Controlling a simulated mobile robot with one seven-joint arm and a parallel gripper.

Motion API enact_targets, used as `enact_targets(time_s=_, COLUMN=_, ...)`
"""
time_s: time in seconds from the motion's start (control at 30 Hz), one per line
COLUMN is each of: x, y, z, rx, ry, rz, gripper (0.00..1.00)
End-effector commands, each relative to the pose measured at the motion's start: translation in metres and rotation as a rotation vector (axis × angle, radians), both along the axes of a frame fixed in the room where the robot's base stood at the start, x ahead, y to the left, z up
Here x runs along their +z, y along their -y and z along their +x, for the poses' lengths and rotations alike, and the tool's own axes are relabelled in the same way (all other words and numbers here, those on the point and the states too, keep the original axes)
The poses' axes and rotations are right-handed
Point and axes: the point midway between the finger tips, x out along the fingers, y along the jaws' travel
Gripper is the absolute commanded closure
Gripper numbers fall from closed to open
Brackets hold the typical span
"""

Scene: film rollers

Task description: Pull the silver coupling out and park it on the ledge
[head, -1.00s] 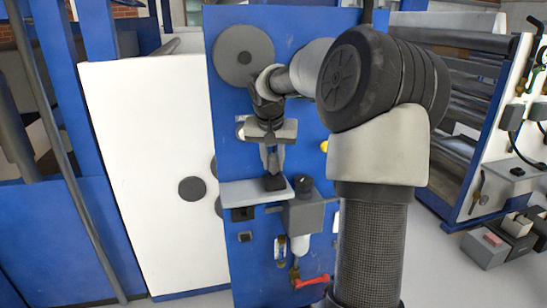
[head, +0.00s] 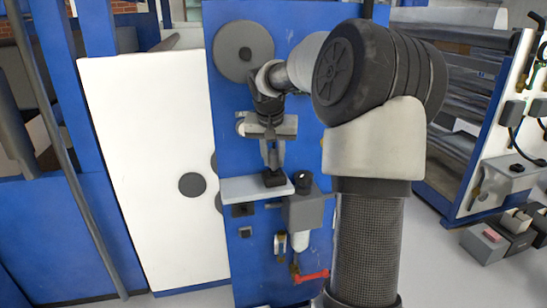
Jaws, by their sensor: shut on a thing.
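My gripper (head: 272,168) points down just above the pale grey ledge (head: 240,189) on the blue panel. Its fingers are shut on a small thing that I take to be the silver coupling. The coupling is too small and too covered by the fingers to make out clearly. A dark block shape shows at the fingers' lower end, at the ledge's right part. I cannot tell whether it is fingertip or held part, or whether it touches the ledge.
A grey box (head: 304,212) with a black knob (head: 303,182) sits close right of the ledge. A clear bowl (head: 300,241) and red lever (head: 313,276) hang below. A grey disc (head: 243,50) is above. The ledge's left part is bare.

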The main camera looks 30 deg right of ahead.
Motion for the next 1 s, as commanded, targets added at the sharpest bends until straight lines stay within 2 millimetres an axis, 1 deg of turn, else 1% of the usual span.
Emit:
enact_targets(time_s=0.43, x=0.001, y=-0.001, z=0.000, rx=0.002, ry=0.000, rz=-0.001, gripper=1.00)
enact_targets(time_s=1.0, x=-0.009, y=-0.001, z=0.000, rx=0.001, ry=0.000, rz=0.000, gripper=1.00)
